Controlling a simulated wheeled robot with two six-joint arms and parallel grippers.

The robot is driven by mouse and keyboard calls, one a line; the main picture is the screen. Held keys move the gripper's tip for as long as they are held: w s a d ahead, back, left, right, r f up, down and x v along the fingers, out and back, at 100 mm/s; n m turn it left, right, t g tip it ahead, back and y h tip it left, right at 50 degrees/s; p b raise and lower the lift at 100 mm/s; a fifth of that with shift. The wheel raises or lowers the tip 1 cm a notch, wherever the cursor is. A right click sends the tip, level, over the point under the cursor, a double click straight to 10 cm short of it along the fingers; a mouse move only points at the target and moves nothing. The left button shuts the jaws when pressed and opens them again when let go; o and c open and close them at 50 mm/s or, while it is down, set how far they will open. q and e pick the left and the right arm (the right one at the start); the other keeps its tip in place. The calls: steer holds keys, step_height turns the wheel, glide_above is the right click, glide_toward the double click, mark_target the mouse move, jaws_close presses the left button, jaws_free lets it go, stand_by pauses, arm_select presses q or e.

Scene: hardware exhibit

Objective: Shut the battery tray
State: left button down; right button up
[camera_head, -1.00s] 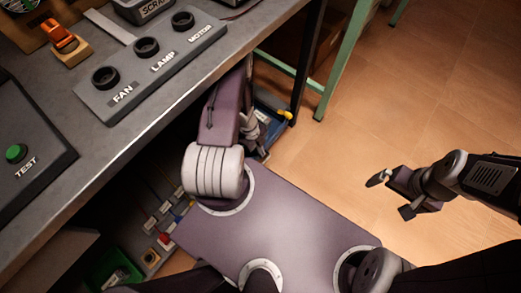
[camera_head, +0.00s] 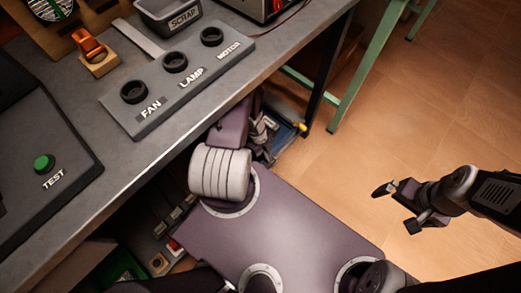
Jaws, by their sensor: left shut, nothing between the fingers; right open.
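No part that I can clearly name as the battery tray shows. A blue tray-like thing (camera_head: 287,131) with a yellow piece at its edge lies low beneath the bench, partly hidden by my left arm; I cannot tell whether it is the battery tray. My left gripper (camera_head: 264,134) is beside it, shut and empty, low by the bench's front edge and partly hidden by my own arm. My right gripper (camera_head: 397,207) is open and empty over the floor at the right, well apart from the bench.
The bench (camera_head: 75,122) carries a panel (camera_head: 205,72) with FAN, LAMP and MOTOR sockets, a TEST button box (camera_head: 75,160) and a SCRAP bin (camera_head: 175,23). A green-legged stand (camera_head: 352,85) is behind. Shelves under the bench hold several small items. The floor (camera_head: 420,110) at right is clear.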

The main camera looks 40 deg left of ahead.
arm_select(q)
steer(key=a+b, duration=0.1)
steer(key=a, duration=0.3)
steer(key=a+b, duration=0.2)
steer(key=a, duration=0.2)
steer(key=w+a+b, duration=0.1)
steer(key=a, duration=0.2)
steer(key=shift+a+r, duration=0.1)
steer(key=shift+a, duration=0.3)
steer(key=shift+a+r, duration=0.15)
steer(key=shift+a, duration=0.05)
